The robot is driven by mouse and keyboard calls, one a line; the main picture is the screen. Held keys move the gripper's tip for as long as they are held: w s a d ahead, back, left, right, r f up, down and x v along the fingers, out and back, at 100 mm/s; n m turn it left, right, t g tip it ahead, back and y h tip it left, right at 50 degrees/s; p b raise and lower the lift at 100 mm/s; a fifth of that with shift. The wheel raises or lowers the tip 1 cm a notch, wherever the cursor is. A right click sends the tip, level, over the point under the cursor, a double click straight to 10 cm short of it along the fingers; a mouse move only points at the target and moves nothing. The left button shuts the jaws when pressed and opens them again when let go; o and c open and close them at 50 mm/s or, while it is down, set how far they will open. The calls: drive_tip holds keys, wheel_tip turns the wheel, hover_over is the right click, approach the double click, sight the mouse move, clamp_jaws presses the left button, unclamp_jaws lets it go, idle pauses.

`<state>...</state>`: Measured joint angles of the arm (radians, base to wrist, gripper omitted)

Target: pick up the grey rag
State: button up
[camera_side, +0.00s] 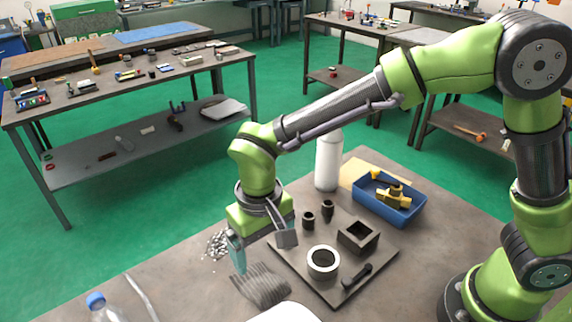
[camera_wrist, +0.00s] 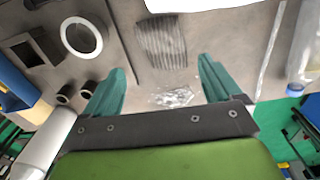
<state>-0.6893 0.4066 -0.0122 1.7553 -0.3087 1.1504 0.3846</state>
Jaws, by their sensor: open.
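The grey rag (camera_side: 262,285) lies on the table, ribbed and a little crumpled, near the front edge of the side view. In the wrist view the rag (camera_wrist: 162,42) shows above and between the two teal fingers. My gripper (camera_side: 262,250) is open and empty, pointing down above the table just behind the rag. In the wrist view the fingers of my gripper (camera_wrist: 160,75) are spread wide, with the rag beyond their tips.
Metal chips (camera_side: 217,244) lie beside the rag. A dark plate (camera_side: 310,285) at right carries a white-faced ring (camera_side: 323,262), a square block (camera_side: 358,236) and small dark cylinders.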

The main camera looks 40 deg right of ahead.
sight(265, 281)
wheel_tip(265, 281, down, 11)
drive_tip(key=shift+w+a+r, duration=0.1)
drive_tip(key=shift+r, duration=0.05)
idle(0.4)
drive_tip(key=shift+c, duration=0.5)
drive_tip(key=c, duration=0.9)
drive_tip(key=shift+c, duration=0.7)
drive_tip(key=shift+r, duration=0.1)
wheel_tip(265, 281, up, 10)
